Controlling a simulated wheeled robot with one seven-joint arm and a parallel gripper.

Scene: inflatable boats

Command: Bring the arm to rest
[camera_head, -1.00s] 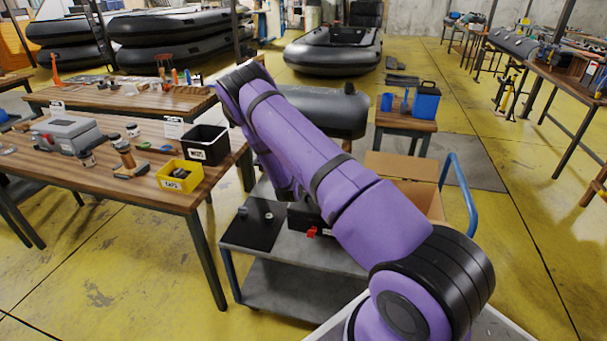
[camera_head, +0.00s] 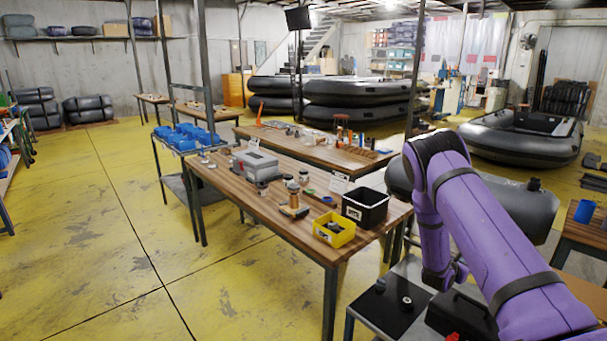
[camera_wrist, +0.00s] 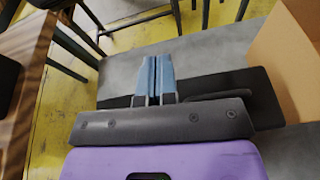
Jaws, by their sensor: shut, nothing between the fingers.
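My purple arm (camera_head: 490,235) rises from the lower right of the head view, bends at a black-banded joint and folds downward over a grey cart. My gripper (camera_wrist: 157,62) shows in the wrist view, with its two blue fingers side by side, shut and empty. It is above the grey top of the cart (camera_wrist: 215,55), which has a dark flat item (camera_wrist: 262,95) on it, partly hidden by the gripper body. The gripper itself cannot be made out in the head view.
A wooden workbench (camera_head: 225,190) left of the arm carries a grey case (camera_head: 255,163), a yellow bin (camera_head: 334,230) and a black bin (camera_head: 365,207). A cardboard box (camera_wrist: 285,50) stands right of the gripper. Yellow floor (camera_head: 90,230) is open at left.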

